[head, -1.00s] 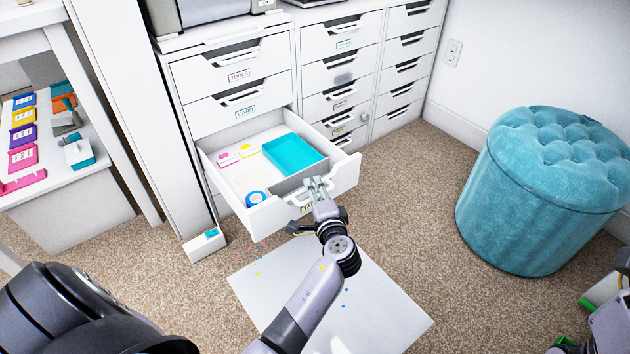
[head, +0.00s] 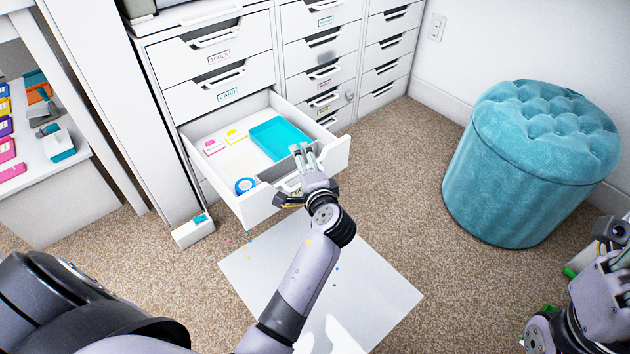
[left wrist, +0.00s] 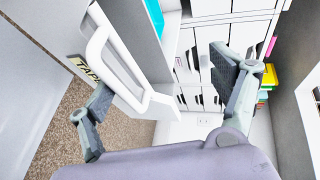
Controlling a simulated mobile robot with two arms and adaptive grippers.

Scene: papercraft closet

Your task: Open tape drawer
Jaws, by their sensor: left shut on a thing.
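The tape drawer (head: 268,206) is pulled out of the white cabinet, under the drawer labelled CARD. Inside are a blue tape roll (head: 245,186), a teal tray (head: 280,138) and small pink and yellow items. My left gripper (head: 303,156) is at the drawer's front edge, shut on the tape drawer. In the left wrist view, the white handle (left wrist: 100,45) and TAPE label (left wrist: 85,68) lie beside one finger; the exact contact is unclear. My right arm's end is at the lower right in the head view; its fingers cannot be made out.
A teal tufted stool (head: 535,165) stands on the carpet at the right. A white sheet (head: 375,285) lies on the floor before the drawer, with small coloured bits near it. A white desk (head: 75,195) is at the left. Carpet between drawer and stool is clear.

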